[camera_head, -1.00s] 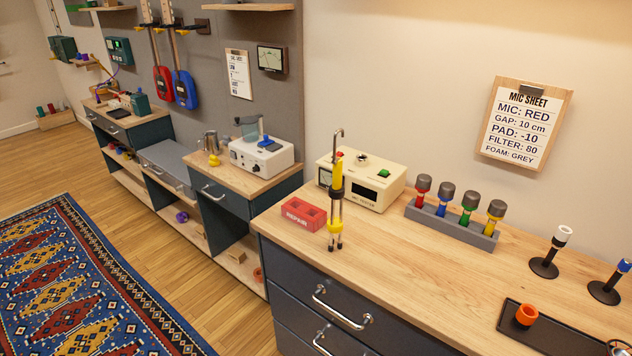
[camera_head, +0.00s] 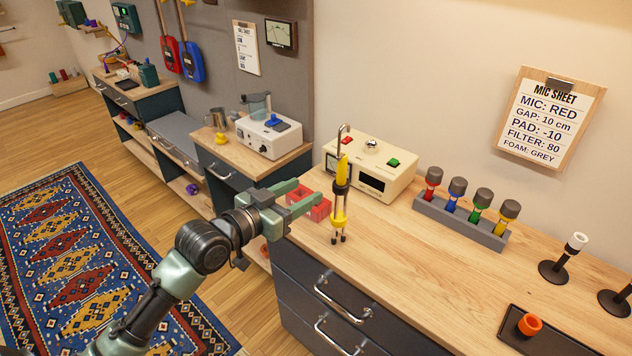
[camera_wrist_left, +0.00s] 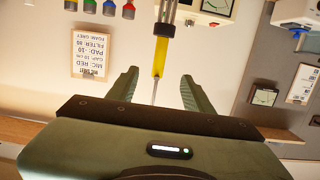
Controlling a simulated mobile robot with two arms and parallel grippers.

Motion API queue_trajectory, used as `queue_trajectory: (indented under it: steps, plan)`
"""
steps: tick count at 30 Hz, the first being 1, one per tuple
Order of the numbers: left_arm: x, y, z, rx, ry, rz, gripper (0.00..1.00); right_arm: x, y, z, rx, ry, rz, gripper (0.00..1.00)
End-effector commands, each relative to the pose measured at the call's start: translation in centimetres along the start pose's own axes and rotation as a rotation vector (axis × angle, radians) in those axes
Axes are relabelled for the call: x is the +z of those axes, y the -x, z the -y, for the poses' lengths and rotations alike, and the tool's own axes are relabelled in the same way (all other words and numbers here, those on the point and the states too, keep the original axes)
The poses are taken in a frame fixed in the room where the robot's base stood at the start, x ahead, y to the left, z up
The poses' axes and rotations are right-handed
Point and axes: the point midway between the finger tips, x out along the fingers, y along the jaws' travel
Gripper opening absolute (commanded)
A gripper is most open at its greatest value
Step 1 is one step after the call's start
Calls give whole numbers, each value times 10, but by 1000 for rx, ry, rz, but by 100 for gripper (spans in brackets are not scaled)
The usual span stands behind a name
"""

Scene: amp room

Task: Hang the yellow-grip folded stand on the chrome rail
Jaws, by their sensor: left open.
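The yellow-grip folded stand (camera_head: 341,178) stands upright on the wooden counter, with a hook at its top and dark feet below. My left gripper (camera_head: 309,193) is open and empty, just left of the stand, its fingers pointing toward it. In the left wrist view, which is upside down, the stand's yellow grip (camera_wrist_left: 160,57) shows beyond and between the two open fingers (camera_wrist_left: 160,78); it looks apart from them. I cannot pick out the chrome rail with certainty. My right gripper is not in view.
A red box (camera_head: 317,208) sits close behind the gripper. A cream tester (camera_head: 398,168) stands behind the stand. A grey rack of colored mics (camera_head: 459,221) and a black tray (camera_head: 545,338) lie farther right. The counter's (camera_head: 420,260) middle is bare.

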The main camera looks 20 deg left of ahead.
Motion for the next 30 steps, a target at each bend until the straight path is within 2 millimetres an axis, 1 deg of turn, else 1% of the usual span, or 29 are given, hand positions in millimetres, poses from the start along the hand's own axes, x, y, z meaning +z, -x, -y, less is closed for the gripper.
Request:
queue_trajectory:
  steps: [5, 30]
  plan:
    - [0, -7, 0, 0, 0, -3, 51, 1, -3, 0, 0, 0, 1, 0]
    - [2, -75, 0, -1, 0, -2, 51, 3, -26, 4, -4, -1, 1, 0]
